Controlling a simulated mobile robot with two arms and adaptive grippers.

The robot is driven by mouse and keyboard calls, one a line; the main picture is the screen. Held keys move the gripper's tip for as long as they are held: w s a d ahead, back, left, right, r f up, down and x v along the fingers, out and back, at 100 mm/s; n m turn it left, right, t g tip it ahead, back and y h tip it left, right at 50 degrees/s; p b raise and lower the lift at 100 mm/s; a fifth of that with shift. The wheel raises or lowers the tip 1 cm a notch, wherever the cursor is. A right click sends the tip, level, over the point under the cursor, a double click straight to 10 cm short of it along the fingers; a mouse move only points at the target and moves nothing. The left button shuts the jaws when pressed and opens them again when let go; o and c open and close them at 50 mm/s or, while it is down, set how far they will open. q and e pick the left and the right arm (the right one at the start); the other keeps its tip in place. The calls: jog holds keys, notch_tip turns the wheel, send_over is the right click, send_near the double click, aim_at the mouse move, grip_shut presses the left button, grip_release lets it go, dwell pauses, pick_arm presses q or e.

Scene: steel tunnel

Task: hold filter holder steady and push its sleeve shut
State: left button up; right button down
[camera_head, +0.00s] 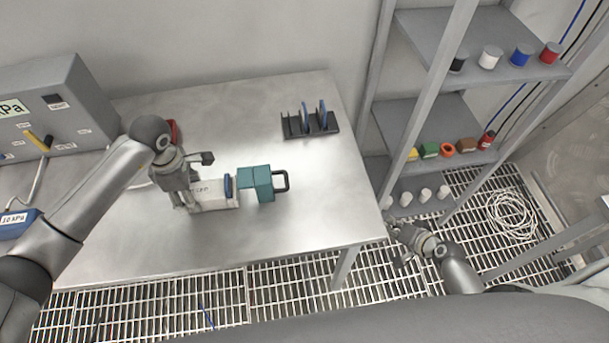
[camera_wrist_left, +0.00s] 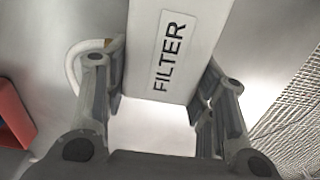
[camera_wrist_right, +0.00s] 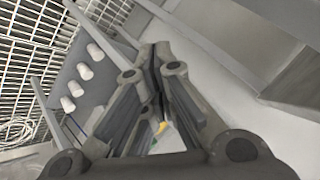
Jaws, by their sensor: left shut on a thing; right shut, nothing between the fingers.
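The filter holder is a white box (camera_head: 213,194) lying on the steel table, with a blue disc (camera_head: 228,186) at its right end. A teal sleeve (camera_head: 256,183) with a black handle (camera_head: 282,181) is at the right of the disc. Whether the sleeve and disc touch is too small to tell. My left gripper (camera_head: 188,188) is shut on the white box near its left end. In the left wrist view the box (camera_wrist_left: 180,60) reads FILTER and lies between the fingers (camera_wrist_left: 160,95). My right gripper (camera_head: 402,240) is shut and empty, beyond the table's right edge; its fingers meet in the right wrist view (camera_wrist_right: 155,50).
A dark rack (camera_head: 310,124) with blue discs stands at the table's back right. A grey gauge box (camera_head: 60,110) is at the left. A shelf unit (camera_head: 440,110) with coloured jars is right of the table. The table's front right is clear.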

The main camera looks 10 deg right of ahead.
jog(key=w+a+r+t+y, duration=0.15)
jog(key=w+r, duration=0.25)
jog(key=r, duration=0.5)
jog(key=w+r+t+y, duration=0.2)
jog(key=w+r, duration=0.1)
jog(key=r, duration=0.7)
jog(key=s+a+r+y, duration=0.1)
jog(key=a, duration=0.3)
jog(key=s+a+r+y, duration=0.1)
jog(key=s+a+y, duration=0.1)
jog(key=a, duration=0.1)
jog(key=s+a+r+y, duration=0.1)
jog(key=s+a+y, duration=0.1)
jog(key=a, duration=0.2)
jog(key=shift+a+g, duration=0.35)
jog(key=shift+w+a, duration=0.25)
jog(key=shift+a, duration=0.05)
jog(key=x, duration=0.9)
jog(key=shift+w+a, duration=0.2)
jog(key=shift+a, duration=0.15)
jog(key=shift+s+a+f, duration=0.1)
jog(key=shift+a+f, duration=0.05)
jog(key=shift+a, duration=0.4)
jog(key=shift+a+f, duration=0.15)
jog(key=shift+a, duration=0.4)
jog(key=shift+a+f, duration=0.1)
jog(key=shift+a, duration=0.55)
